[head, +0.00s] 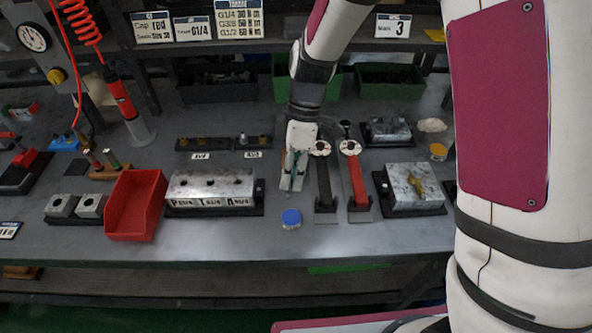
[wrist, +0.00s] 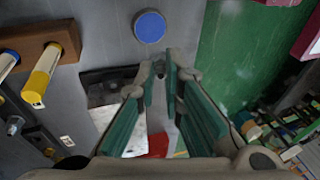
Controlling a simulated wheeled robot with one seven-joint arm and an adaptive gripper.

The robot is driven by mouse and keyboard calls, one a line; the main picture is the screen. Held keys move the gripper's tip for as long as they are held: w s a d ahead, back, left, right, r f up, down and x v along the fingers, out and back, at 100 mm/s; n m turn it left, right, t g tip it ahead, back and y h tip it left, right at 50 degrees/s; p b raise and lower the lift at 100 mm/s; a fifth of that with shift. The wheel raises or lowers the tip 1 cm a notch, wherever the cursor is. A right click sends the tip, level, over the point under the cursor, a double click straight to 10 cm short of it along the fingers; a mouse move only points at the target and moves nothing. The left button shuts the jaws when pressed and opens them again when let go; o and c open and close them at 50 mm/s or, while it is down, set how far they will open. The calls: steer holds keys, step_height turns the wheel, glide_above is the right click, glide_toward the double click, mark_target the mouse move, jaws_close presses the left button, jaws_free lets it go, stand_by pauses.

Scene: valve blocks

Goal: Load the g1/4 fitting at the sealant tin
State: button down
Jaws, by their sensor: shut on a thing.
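The sealant tin, with a round blue lid (head: 291,217), stands on the bench in front of my gripper (head: 294,181). The blue lid also shows at the top of the wrist view (wrist: 150,26), just beyond the fingertips. In the wrist view my gripper (wrist: 161,68) is shut on a small dark grey fitting (wrist: 160,70) at its tips. Only a little of the fitting shows, so its size and thread are unclear. In the head view my gripper hides it. The fitting appears apart from the tin.
Right of my gripper lie a black-handled tool (head: 324,183) and a red-handled tool (head: 357,180). Left are a silver block (head: 211,185) with several holes and a red bin (head: 136,204). A fitting rack (head: 241,143) stands behind. The bench is clear around the tin.

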steer(key=shift+s+d+f+b, duration=0.2)
steer(key=shift+f+b, duration=0.6)
steer(key=shift+f, duration=0.75)
steer(key=shift+s+d+f+b, duration=0.15)
steer(key=shift+f+b, duration=0.6)
steer(key=shift+f, duration=0.75)
steer(key=shift+f+b, duration=0.5)
steer(key=shift+f, duration=0.2)
steer(key=shift+r, duration=0.1)
stand_by(0.3)
step_height(320, 180, up, 7)
steer(key=p, duration=0.3)
steer(key=shift+p, duration=0.3)
steer(key=shift+a, duration=0.1)
stand_by(0.8)
